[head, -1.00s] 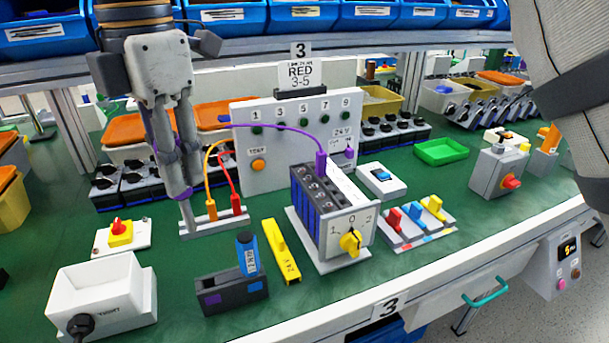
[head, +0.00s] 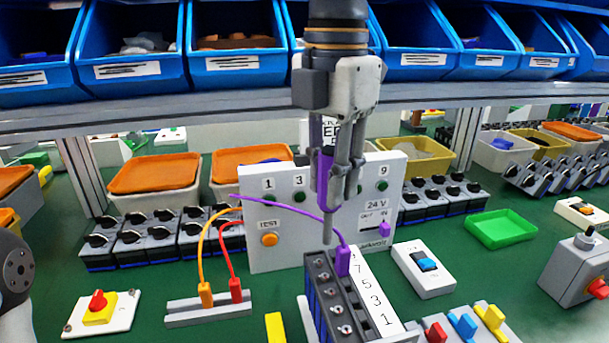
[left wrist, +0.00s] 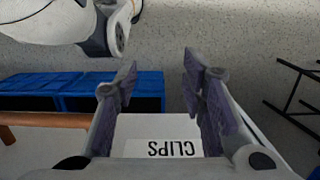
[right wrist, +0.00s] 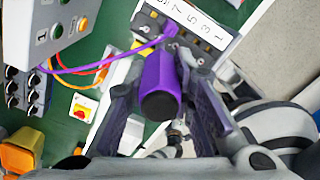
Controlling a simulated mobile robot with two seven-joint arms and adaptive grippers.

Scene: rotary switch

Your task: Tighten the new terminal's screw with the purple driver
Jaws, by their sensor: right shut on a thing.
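The purple driver (head: 322,178) is held upright in my right gripper (head: 337,195), its grey shaft pointing down. Its tip is above the far end of the switch block (head: 340,312), near the purple plug (head: 343,262); I cannot tell whether it touches a screw. The driver's purple handle and dark end cap fill the middle of the right wrist view (right wrist: 160,85). The block has a row of screws and a white strip numbered 7, 5, 3, 1 (head: 373,290). A purple wire runs left from the plug. My left gripper (left wrist: 160,68) is open and empty.
The test panel (head: 270,225) stands close behind the driver. Orange and red plugs sit on a grey rail (head: 208,312) to the left. A blue-rocker switch box (head: 424,268) and coloured levers (head: 465,326) are at right. Blue bins hang above.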

